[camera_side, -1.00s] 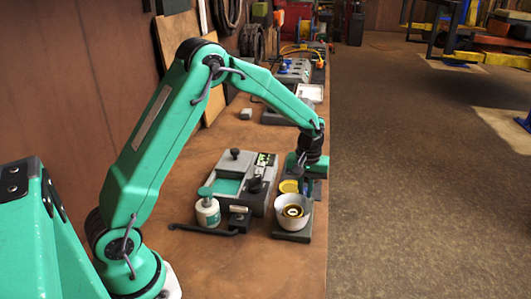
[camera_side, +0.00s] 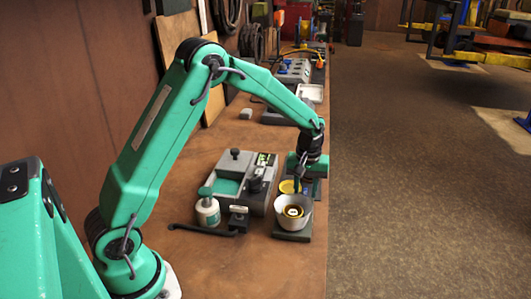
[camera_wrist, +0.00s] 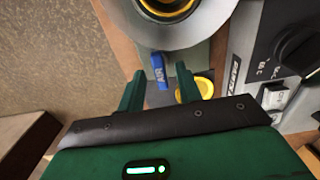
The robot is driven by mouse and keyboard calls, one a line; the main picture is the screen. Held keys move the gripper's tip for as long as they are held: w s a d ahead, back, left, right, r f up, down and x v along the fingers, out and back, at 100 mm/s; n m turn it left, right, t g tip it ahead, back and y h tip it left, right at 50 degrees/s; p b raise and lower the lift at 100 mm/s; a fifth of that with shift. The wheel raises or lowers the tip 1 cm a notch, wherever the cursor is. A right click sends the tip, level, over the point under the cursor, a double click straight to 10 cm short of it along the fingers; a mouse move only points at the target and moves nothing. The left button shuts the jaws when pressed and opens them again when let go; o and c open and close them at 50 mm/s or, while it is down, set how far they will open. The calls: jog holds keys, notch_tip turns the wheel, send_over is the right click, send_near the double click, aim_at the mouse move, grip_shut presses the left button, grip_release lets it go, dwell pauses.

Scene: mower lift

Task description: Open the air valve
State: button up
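The air valve's blue handle (camera_wrist: 161,70), with white letters that look like AIR, shows in the wrist view below a grey-white bowl. My gripper (camera_wrist: 160,69) is open, with one green finger on each side of the blue handle and gaps visible between. I cannot tell how deep the fingers reach around it. In the side view my gripper (camera_side: 300,183) is low over the right edge of the bench, just behind the bowl (camera_side: 304,221). The blue handle is hidden there.
A yellow disc (camera_wrist: 204,88) lies beside my right finger. The bowl holds a yellow ring. A grey control unit with a black knob (camera_wrist: 299,50) stands close on the right in the wrist view. The bench edge drops off right.

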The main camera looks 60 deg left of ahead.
aim_at(304, 193)
jog(key=shift+r, duration=0.1)
notch_tip(304, 193, up, 7)
jog(key=shift+r, duration=0.3)
dwell(0.5)
jog(key=s+d+r+m+t, duration=0.2)
jog(key=s+r+m+t, duration=0.15)
jog(key=s+r, duration=0.8)
jog(key=s+d+m+t, duration=0.1)
jog(key=s+m, duration=0.4)
jog(key=s, duration=1)
jog(key=shift+s+m+t, duration=0.15)
jog(key=shift+m+t, duration=0.2)
jog(key=shift+t, duration=0.2)
